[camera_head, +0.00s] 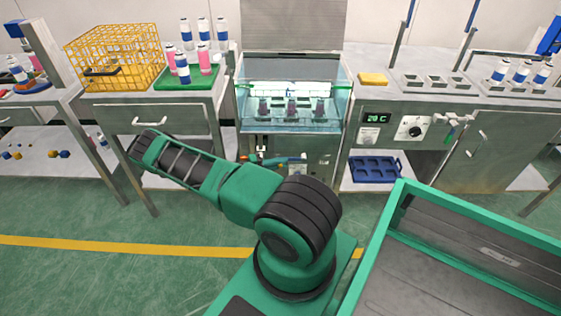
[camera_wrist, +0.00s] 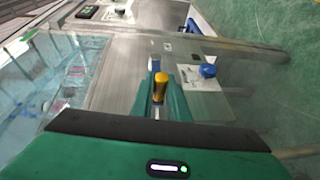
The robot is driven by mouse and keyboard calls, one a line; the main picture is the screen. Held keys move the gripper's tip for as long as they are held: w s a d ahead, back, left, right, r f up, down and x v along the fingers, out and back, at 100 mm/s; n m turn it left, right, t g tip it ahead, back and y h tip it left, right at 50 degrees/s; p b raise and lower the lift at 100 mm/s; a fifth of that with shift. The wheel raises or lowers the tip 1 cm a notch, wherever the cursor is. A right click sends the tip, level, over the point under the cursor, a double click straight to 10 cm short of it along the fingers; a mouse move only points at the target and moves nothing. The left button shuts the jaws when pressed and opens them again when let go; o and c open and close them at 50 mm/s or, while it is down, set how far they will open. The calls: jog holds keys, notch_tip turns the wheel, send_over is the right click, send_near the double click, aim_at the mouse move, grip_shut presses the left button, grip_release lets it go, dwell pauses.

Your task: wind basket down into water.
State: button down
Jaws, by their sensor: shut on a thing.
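The glass-fronted water bath (camera_head: 291,122) stands in the middle of the head view. Several cans (camera_head: 291,107) stand in a row inside it, low behind the glass; the basket holding them is hard to make out. Where they sit against the waterline is unclear. In the wrist view, the yellow crank handle (camera_wrist: 160,86) stands between the green fingers of my gripper (camera_wrist: 157,103), which is shut on it. The bath (camera_wrist: 62,85) lies left of the handle there. In the head view, the crank area (camera_head: 260,158) is small below the bath, and my gripper is hard to pick out.
A blue knob (camera_wrist: 207,71) sits right of the handle. A yellow wire cage (camera_head: 114,57) and a green tray (camera_head: 188,79) with bottles stand on the left bench. A temperature panel (camera_head: 377,118) and yellow sponge (camera_head: 373,79) are at right. A blue rack (camera_head: 375,169) lies below.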

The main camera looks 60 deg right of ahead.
jog(key=shift+w+f, duration=0.2)
jog(key=shift+f, duration=0.15)
jog(key=c, duration=1.7)
grip_release()
jog(key=shift+r, duration=0.1)
jog(key=v, duration=1)
jog(key=shift+w+a, duration=0.2)
jog(key=shift+a, duration=0.15)
